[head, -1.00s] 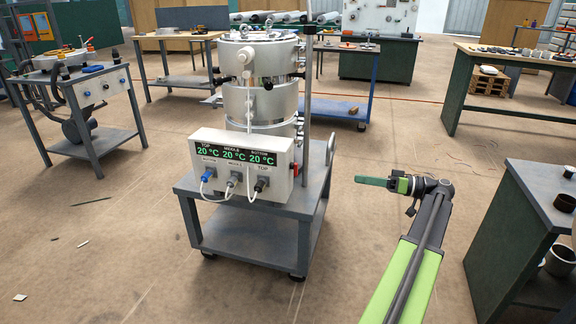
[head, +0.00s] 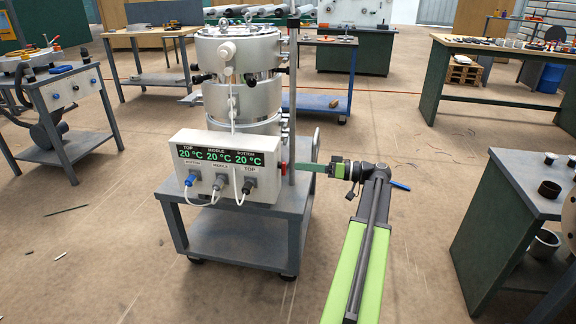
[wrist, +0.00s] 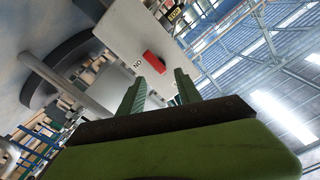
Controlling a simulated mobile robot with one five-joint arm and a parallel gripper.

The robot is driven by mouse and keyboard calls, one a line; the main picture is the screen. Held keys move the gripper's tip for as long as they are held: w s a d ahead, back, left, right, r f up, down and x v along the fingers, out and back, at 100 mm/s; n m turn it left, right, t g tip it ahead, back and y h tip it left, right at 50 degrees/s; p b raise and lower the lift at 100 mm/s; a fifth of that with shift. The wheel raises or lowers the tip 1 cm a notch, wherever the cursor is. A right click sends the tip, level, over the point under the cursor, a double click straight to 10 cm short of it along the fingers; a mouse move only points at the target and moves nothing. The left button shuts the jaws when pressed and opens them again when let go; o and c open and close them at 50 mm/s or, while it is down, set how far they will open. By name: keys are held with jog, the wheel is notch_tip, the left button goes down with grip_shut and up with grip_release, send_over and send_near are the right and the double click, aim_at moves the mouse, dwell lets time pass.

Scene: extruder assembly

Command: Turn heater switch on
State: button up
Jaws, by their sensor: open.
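The heater control box (head: 228,165) is white, with a dark display reading 20 °C for top, middle and bottom. It stands on the grey cart in front of the steel extruder barrel (head: 240,90). The red heater switch (head: 284,168) is on the box's right side. In the wrist view the red switch (wrist: 154,62) shows on the white side panel, with "NO" lettering beside it. My gripper (head: 303,167) reaches in from the right, close to the switch. In the wrist view my gripper's (wrist: 160,80) green fingers are apart, with the switch just ahead of them and nothing between them.
The grey cart (head: 240,255) carries the box and barrel. A vertical metal post (head: 292,100) stands close to my gripper. Cables with plugs hang at the box front. A dark workbench (head: 510,225) stands at right; the floor between is mostly clear.

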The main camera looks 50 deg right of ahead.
aim_at(282, 168)
jog(key=x, duration=0.5)
jog(key=shift+w, duration=0.15)
jog(key=shift+a, duration=0.1)
grip_shut()
